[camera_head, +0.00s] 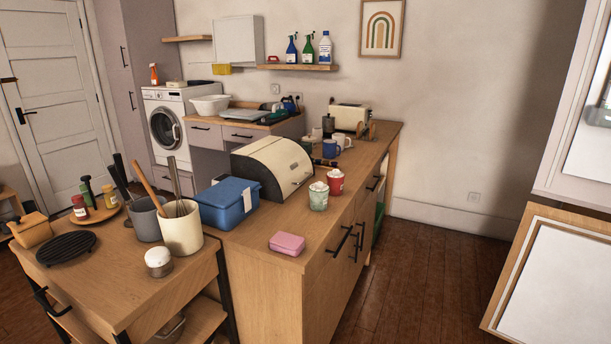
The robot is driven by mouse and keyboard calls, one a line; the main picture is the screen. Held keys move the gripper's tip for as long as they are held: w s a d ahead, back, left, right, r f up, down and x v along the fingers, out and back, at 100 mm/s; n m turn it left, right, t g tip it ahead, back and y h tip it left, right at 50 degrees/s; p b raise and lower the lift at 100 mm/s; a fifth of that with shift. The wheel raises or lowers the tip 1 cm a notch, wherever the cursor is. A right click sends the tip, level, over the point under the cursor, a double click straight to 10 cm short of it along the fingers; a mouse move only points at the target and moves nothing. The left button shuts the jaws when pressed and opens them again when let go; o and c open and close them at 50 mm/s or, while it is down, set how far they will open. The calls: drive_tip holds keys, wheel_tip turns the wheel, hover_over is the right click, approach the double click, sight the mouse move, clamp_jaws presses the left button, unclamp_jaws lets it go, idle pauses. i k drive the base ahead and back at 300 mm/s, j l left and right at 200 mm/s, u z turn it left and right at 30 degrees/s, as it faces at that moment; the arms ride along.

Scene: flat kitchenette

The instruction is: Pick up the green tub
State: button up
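A pale green tub (318,197) with a white top stands upright on the wooden counter (262,238), near its right front edge. A red tub (335,184) with a white top stands just behind and to the right of it, very close; I cannot tell whether they touch. My gripper does not show in this view, so its state and its place relative to the green tub are hidden.
A cart (150,290) with utensil pots stands left. Open floor (430,265) lies right of the counter.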

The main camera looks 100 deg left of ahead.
sight(319, 197)
drive_tip(key=j+u, duration=0.2)
drive_tip(key=u, duration=2.3)
